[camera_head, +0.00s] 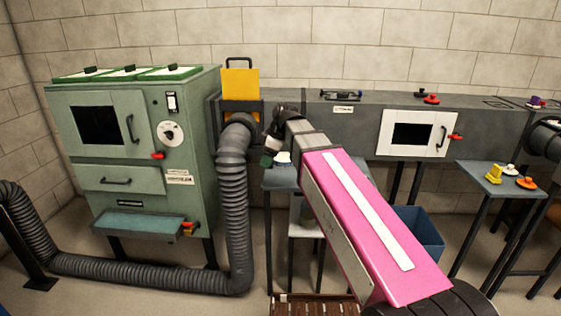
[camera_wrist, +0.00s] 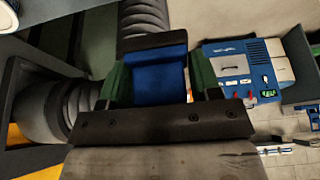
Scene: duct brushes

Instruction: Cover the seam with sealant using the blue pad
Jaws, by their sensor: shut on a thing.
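My gripper (camera_head: 270,150) is shut on the blue pad (camera_wrist: 160,80), which sits between its two green fingers in the wrist view. In the head view my gripper is beside the upper end of the grey ribbed hose (camera_head: 233,165), where the hose meets the duct (camera_head: 300,112) under an upright yellow plate (camera_head: 240,82). The pad is hard to make out there. In the wrist view a round grey hose end (camera_wrist: 58,108) is left of the pad, apart from it. I cannot make out the seam or any sealant, nor whether the pad touches anything.
A green cabinet (camera_head: 140,180) stands at left. A small table (camera_head: 280,176) with a white item (camera_head: 283,157) is below my gripper. A table (camera_head: 480,180) at right holds yellow, white and orange knobbed items. A blue bin (camera_head: 420,228) stands on the right of my arm.

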